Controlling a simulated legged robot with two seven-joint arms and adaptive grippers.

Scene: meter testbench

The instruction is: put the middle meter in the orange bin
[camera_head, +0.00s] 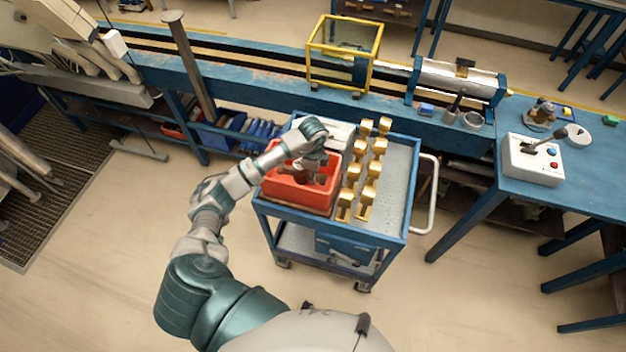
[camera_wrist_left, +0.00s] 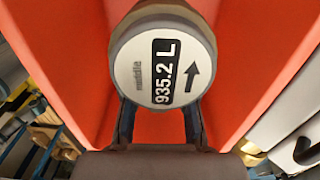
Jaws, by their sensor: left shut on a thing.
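The orange bin (camera_head: 290,191) stands on the left part of a blue cart. My left gripper (camera_head: 303,175) is over and partly inside the bin. In the left wrist view the gripper (camera_wrist_left: 160,128) is shut on the middle meter (camera_wrist_left: 163,60), a round body with a white face reading "middle" and "935.2 L" and a black arrow. The bin's orange walls (camera_wrist_left: 262,60) surround the meter in that view. I cannot tell whether the meter touches the bin floor. In the head view the meter is mostly hidden by the gripper. My right gripper is not in view.
Several brass fittings (camera_head: 369,170) stand in two rows on the blue cart (camera_head: 397,190), right of the bin. A white handle (camera_head: 431,190) sticks out at the cart's right. Behind is a long blue bench (camera_head: 240,85) with a yellow-framed box (camera_head: 342,52). Floor in front is clear.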

